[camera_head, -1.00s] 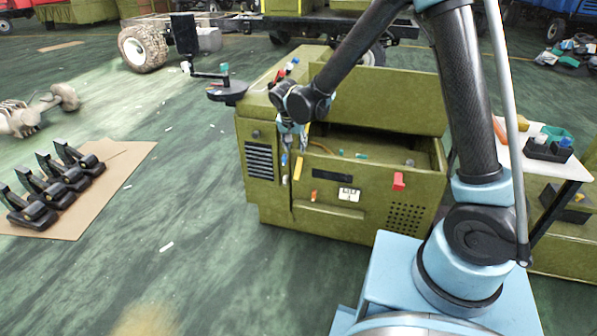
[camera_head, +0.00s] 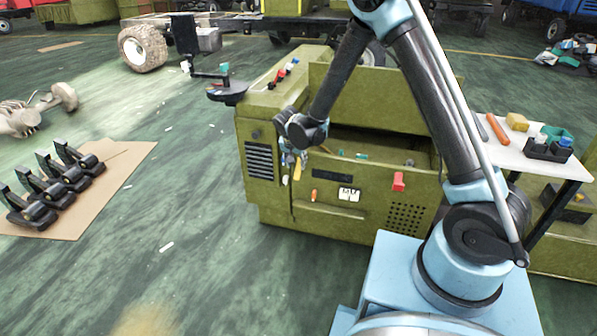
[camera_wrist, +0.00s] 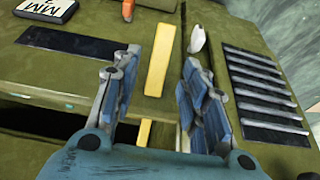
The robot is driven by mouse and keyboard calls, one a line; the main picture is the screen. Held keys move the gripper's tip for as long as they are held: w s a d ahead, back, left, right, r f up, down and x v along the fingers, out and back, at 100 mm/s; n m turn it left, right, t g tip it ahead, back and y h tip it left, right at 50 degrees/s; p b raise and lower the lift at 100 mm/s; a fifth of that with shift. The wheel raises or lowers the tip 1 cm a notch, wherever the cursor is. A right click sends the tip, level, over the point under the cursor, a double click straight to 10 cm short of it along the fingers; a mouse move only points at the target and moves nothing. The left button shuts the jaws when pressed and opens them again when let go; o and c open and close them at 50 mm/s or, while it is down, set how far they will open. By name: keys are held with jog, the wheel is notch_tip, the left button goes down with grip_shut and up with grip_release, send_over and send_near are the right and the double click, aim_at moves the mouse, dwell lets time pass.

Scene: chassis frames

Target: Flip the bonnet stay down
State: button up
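The olive chassis box (camera_head: 335,210) stands in front of me with its top compartment open. A yellow bar (camera_head: 298,170) is on its front face, left of the label; I cannot tell for sure that it is the bonnet stay. In the wrist view, the yellow bar (camera_wrist: 158,65) lies beyond the gap between my fingers, and a shorter yellow piece (camera_wrist: 144,132) shows nearer, in the gap. My gripper (camera_head: 290,164) is at the box's front left, by the upper edge. In the wrist view my gripper (camera_wrist: 160,68) is open, its blue fingers apart, with nothing held.
A slatted vent (camera_wrist: 262,90) and a white oval knob (camera_wrist: 198,38) are beside the fingers. A red tab (camera_head: 398,181) sticks out of the front face. A round tray (camera_head: 228,92) stands at the back left, a white table (camera_head: 530,160) at the right.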

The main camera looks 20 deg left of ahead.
aim_at(298, 169)
jog(key=shift+x, duration=3.35)
grip_shut()
